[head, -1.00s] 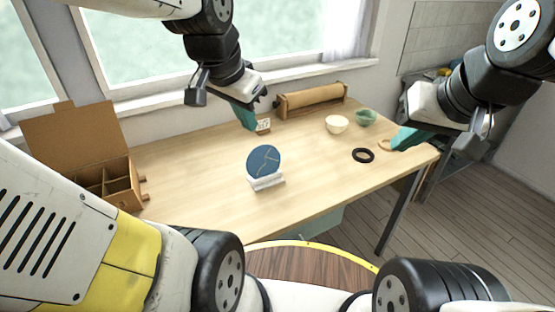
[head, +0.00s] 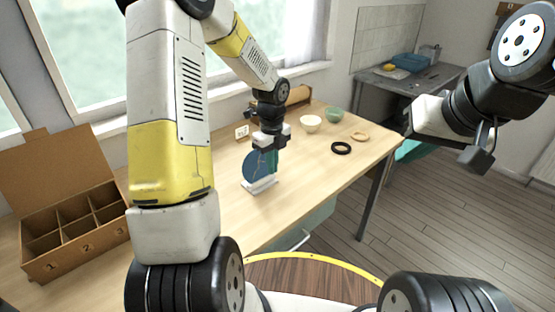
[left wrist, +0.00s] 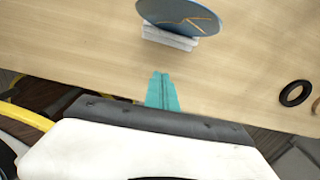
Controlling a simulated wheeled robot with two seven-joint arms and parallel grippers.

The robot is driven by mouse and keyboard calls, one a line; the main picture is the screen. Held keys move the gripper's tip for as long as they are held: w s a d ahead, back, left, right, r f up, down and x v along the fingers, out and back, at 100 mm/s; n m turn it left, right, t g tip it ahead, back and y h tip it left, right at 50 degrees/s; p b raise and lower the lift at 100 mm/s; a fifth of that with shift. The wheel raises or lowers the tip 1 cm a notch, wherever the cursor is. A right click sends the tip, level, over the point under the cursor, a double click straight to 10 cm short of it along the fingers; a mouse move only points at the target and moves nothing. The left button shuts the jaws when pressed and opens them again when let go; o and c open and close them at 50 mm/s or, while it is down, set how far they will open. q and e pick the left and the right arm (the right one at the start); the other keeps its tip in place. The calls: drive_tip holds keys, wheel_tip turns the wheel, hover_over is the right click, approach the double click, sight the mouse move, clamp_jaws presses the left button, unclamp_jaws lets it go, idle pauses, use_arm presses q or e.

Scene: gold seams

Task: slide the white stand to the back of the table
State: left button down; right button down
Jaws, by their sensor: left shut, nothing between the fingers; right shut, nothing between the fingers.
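The white stand (head: 262,187) is on the wooden table, with a blue plate (head: 251,168) with gold seams upright in it. Both show at the top of the left wrist view, the stand (left wrist: 170,39) below the plate (left wrist: 178,12). My left gripper (head: 271,163) is shut and empty; in the head view its teal fingers cover part of the plate. In the left wrist view its closed fingertips (left wrist: 161,75) point at the stand with a gap of bare table between. My right gripper (head: 407,152) is shut and empty, off the table's right side, partly hidden by its arm.
A cardboard box (head: 70,262) with numbered compartments stands at the left. Toward the back right are a cream bowl (head: 310,124), a green bowl (head: 333,115), a black ring (head: 341,148), a tan ring (head: 360,136) and a paper roll (head: 299,95). A small white card (head: 241,131) stands behind the plate.

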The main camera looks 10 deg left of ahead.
sight(265, 188)
use_arm(q)
wheel_tip(265, 188, down, 9)
drive_tip(key=shift+s+r, duration=0.1)
drive_tip(key=shift+r, duration=0.05)
drive_tip(key=shift+w+a, duration=0.8)
drive_tip(key=shift+a, duration=0.25)
drive_tip(key=shift+w+a, duration=0.45)
drive_tip(key=shift+a, duration=0.15)
